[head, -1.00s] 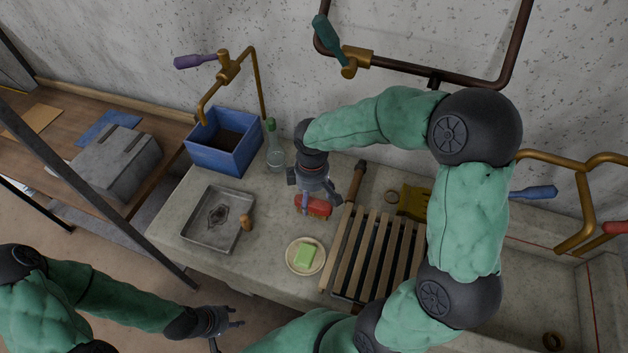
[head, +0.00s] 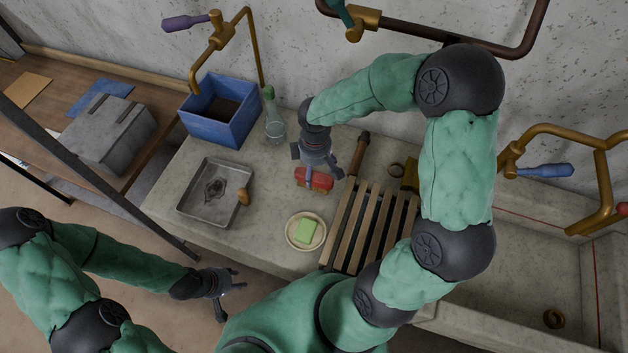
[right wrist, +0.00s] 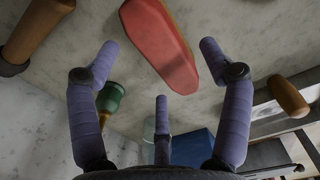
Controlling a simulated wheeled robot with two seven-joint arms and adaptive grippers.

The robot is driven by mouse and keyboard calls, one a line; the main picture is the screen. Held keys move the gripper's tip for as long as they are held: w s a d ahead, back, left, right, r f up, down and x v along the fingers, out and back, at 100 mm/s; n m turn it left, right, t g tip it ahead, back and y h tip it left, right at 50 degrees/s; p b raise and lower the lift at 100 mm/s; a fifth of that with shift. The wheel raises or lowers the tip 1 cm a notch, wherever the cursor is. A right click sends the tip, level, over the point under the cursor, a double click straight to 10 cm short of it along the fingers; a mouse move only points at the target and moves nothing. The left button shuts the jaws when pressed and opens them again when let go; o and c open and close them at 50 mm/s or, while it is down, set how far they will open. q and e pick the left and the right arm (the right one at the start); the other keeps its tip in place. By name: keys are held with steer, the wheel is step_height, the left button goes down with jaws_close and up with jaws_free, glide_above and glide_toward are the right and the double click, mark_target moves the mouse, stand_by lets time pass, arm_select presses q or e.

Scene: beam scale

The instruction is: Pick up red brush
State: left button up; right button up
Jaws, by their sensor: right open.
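The red brush (head: 319,180) lies on the stone counter, between the metal tray and the slatted rack. My right gripper (head: 318,172) is just above and behind it, pointing down, with its fingers partly covering it. In the right wrist view the red brush (right wrist: 160,45) lies between the spread purple fingers of my right gripper (right wrist: 155,62), with gaps on both sides. The fingers do not hold it. My left gripper (head: 236,288) hangs low in front of the counter, empty, with its fingers spread.
A plate (head: 291,237) with green soap (head: 306,232) stands in front of the brush. A metal tray (head: 190,200) is to the left, a blue box (head: 213,140) and a glass bottle (head: 275,128) behind left. The slatted rack (head: 352,232) and a wooden handle (head: 359,152) are close on the right.

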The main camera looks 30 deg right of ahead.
mark_target(315, 173)
step_height(315, 173, down, 3)
steer(key=shift+f+b, duration=0.2)
steer(key=shift+b, duration=0.25)
steer(key=c, duration=1.4)
steer(key=shift+r, duration=0.2)
steer(key=shift+r, duration=0.25)
step_height(315, 173, up, 3)
steer(key=shift+s+a+r+p, duration=0.1)
steer(key=shift+s+p, duration=0.05)
steer(key=shift+p, duration=0.6)
steer(key=s+a+r+p, duration=0.1)
steer(key=s+a+r, duration=0.1)
steer(key=s+r, duration=0.1)
steer(key=s+a+r+p, duration=0.1)
steer(key=s+a+r, duration=0.2)
steer(key=s, duration=0.1)
steer(key=s+a+r+p, duration=0.1)
steer(key=s+a+r, duration=0.1)
steer(key=s+r, duration=0.1)
steer(key=shift+s+a, duration=0.4)
steer(key=shift+s, duration=0.25)
